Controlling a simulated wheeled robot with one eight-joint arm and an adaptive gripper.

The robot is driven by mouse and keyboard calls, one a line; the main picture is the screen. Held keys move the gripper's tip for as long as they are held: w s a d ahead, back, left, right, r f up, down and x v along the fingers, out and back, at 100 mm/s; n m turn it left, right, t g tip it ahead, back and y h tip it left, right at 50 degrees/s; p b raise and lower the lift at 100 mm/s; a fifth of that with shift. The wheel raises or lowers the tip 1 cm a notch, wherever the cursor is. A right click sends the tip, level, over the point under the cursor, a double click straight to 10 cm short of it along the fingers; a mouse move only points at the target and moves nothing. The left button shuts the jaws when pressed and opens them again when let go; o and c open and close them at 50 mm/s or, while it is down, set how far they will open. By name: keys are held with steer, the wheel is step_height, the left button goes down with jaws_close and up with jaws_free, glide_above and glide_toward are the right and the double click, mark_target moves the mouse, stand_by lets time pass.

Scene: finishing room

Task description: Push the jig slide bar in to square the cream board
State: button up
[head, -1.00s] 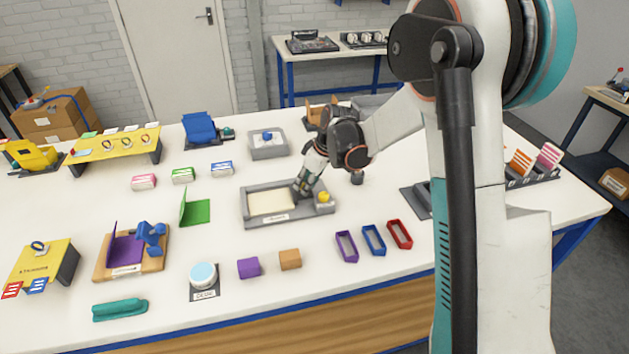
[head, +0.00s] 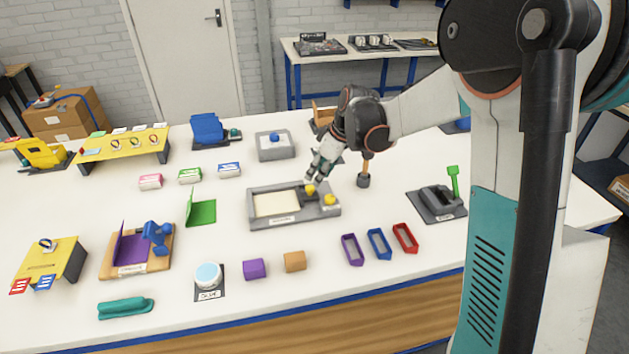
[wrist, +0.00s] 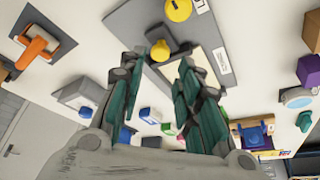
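The grey jig (head: 262,221) lies on the white table in the head view, with the cream board (head: 276,204) flat inside it. The slide bar's yellow knob (head: 309,189) stands just right of the board; I cannot tell whether the bar touches the board. A second yellow knob (head: 330,200) sits at the jig's right end. My gripper (head: 314,177) is above and behind the slide bar, apart from it. In the wrist view, its fingers (wrist: 164,60) are spread and empty. The slide knob (wrist: 160,50) appears between the fingertips, and the other yellow knob (wrist: 178,10) lies beyond.
A grey fixture with a green lever (head: 438,203) is farther right. Purple, blue and red open trays (head: 379,243) and two blocks (head: 254,269) lie in front of the jig. A green folded piece (head: 202,212) is left.

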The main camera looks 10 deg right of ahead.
steer(key=v, duration=0.5)
steer(key=shift+r, duration=0.4)
steer(key=s+r+m+t+h, duration=0.2)
steer(key=s+r+m, duration=0.35)
steer(key=s, duration=0.85)
steer(key=s+m+t+h, duration=0.1)
steer(key=s+m+t, duration=0.1)
steer(key=s, duration=1.4)
steer(key=shift+m, duration=0.75)
steer(key=shift+d+f, duration=0.1)
stand_by(0.3)
